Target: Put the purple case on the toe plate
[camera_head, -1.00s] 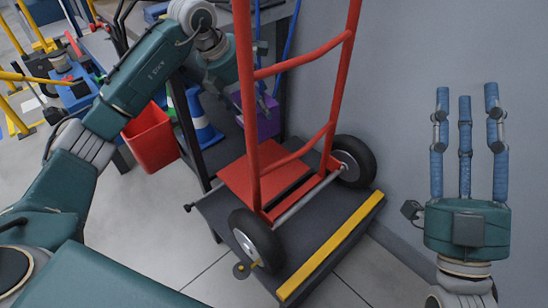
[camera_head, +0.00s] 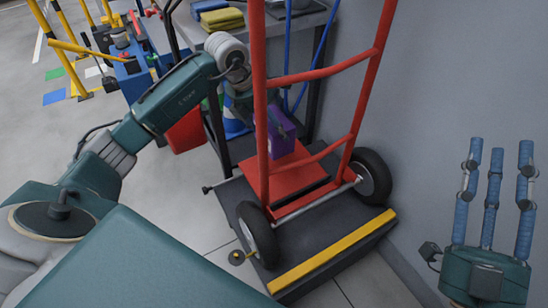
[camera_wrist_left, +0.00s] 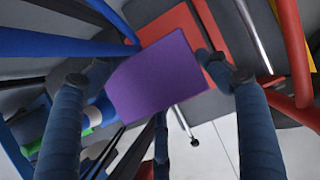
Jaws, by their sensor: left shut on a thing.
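The purple case (camera_head: 281,136) is held by my left gripper, behind the red frame of the hand truck. It hangs over or at the back part of the red toe plate (camera_head: 290,184); I cannot tell whether they touch. In the left wrist view the case (camera_wrist_left: 155,80) sits between the fingers of my left gripper (camera_wrist_left: 160,72), with the toe plate (camera_wrist_left: 178,28) beyond it. In the head view the left fingers are partly hidden by a red upright. My right gripper (camera_head: 497,152) is open and empty at the right, its fingers pointing up.
The hand truck (camera_head: 362,103) stands with black wheels (camera_head: 372,178) on a dark platform with a yellow edge strip (camera_head: 333,250). A grey wall is close on the right.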

